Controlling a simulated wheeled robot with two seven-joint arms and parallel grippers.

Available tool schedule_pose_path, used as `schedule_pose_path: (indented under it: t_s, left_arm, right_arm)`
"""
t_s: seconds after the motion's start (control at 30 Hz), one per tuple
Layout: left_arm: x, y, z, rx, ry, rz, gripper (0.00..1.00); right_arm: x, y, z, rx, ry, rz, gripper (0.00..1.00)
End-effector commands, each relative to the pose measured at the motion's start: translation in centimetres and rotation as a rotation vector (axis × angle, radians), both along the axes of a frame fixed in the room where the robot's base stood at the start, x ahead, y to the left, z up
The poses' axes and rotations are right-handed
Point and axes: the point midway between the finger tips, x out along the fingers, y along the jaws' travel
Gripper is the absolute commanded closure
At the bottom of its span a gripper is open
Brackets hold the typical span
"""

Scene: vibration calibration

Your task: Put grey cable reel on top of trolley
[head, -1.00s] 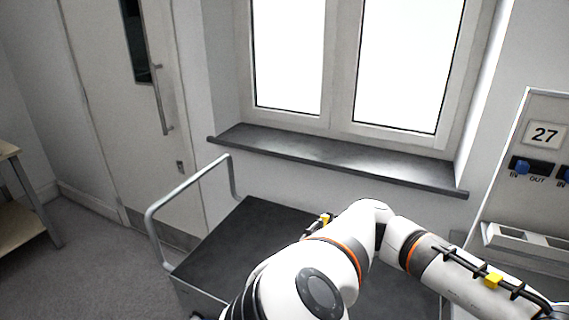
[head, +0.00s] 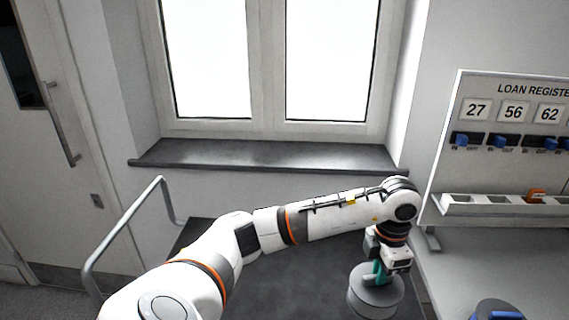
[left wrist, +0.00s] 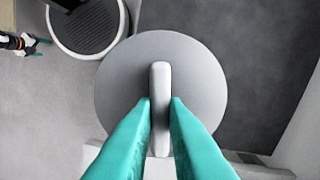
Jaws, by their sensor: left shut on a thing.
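The grey cable reel (head: 375,297) is a round drum with an upright handle, at the lower right of the head view. My left gripper (head: 381,272) points down and its teal fingers are shut on that handle. In the left wrist view the reel's top disc (left wrist: 115,90) fills the middle, with the left gripper (left wrist: 160,105) on both sides of the handle. The trolley (head: 285,285) has a dark flat deck, partly hidden by my arm. The reel appears over its right part; I cannot tell its height above the deck. My right gripper (left wrist: 25,43) shows small at the left wrist view's edge.
The trolley's push rail (head: 125,225) rises at the left. A windowsill (head: 265,155) lies behind. At right, a grey bench (head: 465,265) carries a loan register board (head: 520,125) and a blue-topped object (head: 497,309). The deck's visible middle is clear.

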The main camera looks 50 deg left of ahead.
Motion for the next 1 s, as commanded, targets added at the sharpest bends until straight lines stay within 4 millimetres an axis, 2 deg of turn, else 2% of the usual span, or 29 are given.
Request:
schedule_pose_path:
  t_s: [0.1, 0.2, 0.4, 0.53, 0.73, 1.0]
  left_arm:
    - [1.1, 1.7, -0.4, -0.002, 0.001, 0.399, 1.0]
    - [1.8, 3.0, -0.8, 0.0, 0.002, 0.713, 1.0]
    - [2.6, 4.9, -1.4, 0.0, 0.001, 1.169, 1.0]
    - [2.8, 5.5, -1.6, -0.001, 0.001, 1.314, 1.0]
    - [2.9, 5.6, -2.2, 0.0, 0.002, 1.364, 1.0]
    - [2.8, 5.6, -6.8, 0.002, 0.003, 1.361, 1.0]
  right_arm:
    - [-0.3, 0.1, -0.3, 0.001, 0.003, 0.001, 0.23]
    - [-0.6, 0.3, -0.4, 0.004, 0.007, 0.001, 0.23]
    - [-0.7, 1.1, -0.6, 0.013, 0.009, 0.001, 0.23]
    - [-0.7, 1.4, -0.6, 0.017, 0.009, 0.002, 0.23]
    - [-0.7, 1.3, -0.5, 0.016, 0.01, 0.003, 0.23]
    - [-0.7, 0.8, 0.2, 0.01, 0.009, 0.004, 0.23]
